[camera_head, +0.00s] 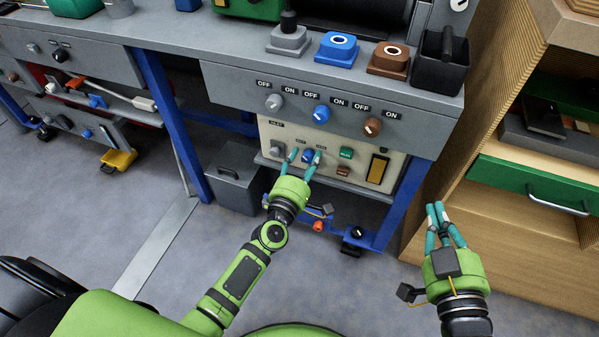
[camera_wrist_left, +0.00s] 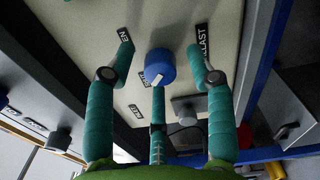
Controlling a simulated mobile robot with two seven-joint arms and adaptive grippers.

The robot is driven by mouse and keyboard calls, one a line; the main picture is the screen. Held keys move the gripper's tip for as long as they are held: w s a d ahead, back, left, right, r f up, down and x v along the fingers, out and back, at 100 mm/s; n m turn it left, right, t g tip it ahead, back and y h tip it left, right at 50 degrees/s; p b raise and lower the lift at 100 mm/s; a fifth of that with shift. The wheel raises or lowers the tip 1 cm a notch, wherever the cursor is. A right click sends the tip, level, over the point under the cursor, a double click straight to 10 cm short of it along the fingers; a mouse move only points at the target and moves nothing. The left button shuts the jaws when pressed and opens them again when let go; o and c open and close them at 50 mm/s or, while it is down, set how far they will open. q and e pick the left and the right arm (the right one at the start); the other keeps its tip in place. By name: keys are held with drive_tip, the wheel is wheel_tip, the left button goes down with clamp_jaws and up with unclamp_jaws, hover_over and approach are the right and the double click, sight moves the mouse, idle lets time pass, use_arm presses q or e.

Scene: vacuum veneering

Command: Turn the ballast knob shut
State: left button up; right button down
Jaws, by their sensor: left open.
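The blue ballast knob (camera_wrist_left: 159,66) sits on the cream panel, with a pale pointer mark on its face. In the wrist view it lies between the spread teal fingers of my open left gripper (camera_wrist_left: 162,75), apart from the two side fingers; whether the lower finger touches it I cannot tell. A partly hidden label ending in "LLAST" (camera_wrist_left: 203,41) is beside it, with one ending in "EN" (camera_wrist_left: 125,35) on the other side. In the head view the knob (camera_head: 307,155) shows between the fingers of my left gripper (camera_head: 306,154). My right gripper (camera_head: 436,206) hangs empty, fingertips close together.
A grey knob (camera_head: 278,148) and a green button (camera_head: 346,153) flank the blue knob on the cream panel (camera_head: 397,160). A wooden cabinet (camera_head: 530,235) stands right. Blue table legs (camera_head: 163,110) frame the panel.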

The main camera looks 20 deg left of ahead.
use_arm(q)
drive_tip(key=s, duration=1.1)
drive_tip(key=shift+s+a, duration=0.2)
drive_tip(key=shift+s, duration=0.05)
